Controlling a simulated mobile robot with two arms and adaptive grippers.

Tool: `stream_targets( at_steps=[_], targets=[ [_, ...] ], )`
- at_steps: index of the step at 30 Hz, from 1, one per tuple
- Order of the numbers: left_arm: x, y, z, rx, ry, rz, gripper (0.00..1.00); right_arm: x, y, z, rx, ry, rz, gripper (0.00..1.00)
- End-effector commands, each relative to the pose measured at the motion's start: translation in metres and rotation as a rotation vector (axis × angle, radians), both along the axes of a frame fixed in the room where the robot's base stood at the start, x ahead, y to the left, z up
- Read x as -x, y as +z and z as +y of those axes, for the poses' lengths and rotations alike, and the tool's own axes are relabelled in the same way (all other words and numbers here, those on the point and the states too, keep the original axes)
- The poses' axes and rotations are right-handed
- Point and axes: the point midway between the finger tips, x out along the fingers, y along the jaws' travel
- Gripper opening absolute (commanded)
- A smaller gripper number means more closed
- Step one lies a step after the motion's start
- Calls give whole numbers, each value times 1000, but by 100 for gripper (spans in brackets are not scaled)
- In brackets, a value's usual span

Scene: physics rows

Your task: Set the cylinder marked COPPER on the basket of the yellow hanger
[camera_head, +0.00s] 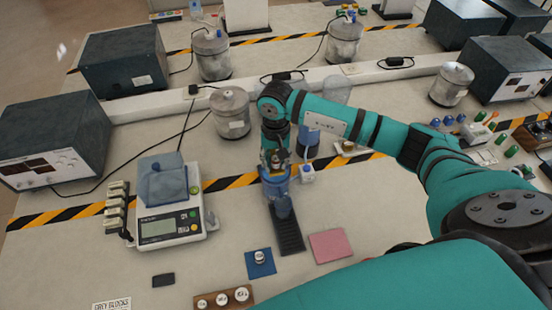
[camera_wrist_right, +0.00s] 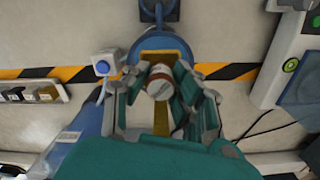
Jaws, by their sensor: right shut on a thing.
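My right gripper (camera_head: 276,160) is shut on a small metal cylinder with a reddish-brown band (camera_wrist_right: 160,82); any lettering on it is too small to read. In the right wrist view my right gripper (camera_wrist_right: 160,88) has a finger on each side of the cylinder. A yellow strip, seemingly part of the yellow hanger (camera_wrist_right: 162,120), shows below and behind the cylinder, inside a blue ring-shaped part (camera_wrist_right: 180,45). I cannot tell whether the cylinder touches the yellow part. In the head view the blue apparatus (camera_head: 279,190) is right under the gripper. My left gripper is out of view.
A balance (camera_head: 165,228) carrying a blue vessel (camera_head: 162,180) stands left of the gripper. A small metal weight (camera_head: 260,257) sits on a blue mat (camera_head: 258,270). A wooden block (camera_head: 210,302) holds several weights. A pink mat (camera_head: 331,246) lies bare.

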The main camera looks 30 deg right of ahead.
Motion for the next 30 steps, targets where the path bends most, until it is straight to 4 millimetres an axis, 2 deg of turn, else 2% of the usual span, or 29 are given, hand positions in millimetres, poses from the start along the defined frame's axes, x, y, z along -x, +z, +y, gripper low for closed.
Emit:
stream_targets(
  at_steps=[20,21,26,30],
  targets=[
    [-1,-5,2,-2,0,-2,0,0,-4,0,1,0,-1,0],
    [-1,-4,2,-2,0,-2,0,0,-3,0,0,0,-1,28],
    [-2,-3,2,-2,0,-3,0,0,-3,0,0,0,0,49],
    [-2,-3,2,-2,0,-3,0,0,-3,0,0,0,0,51]
  ],
)
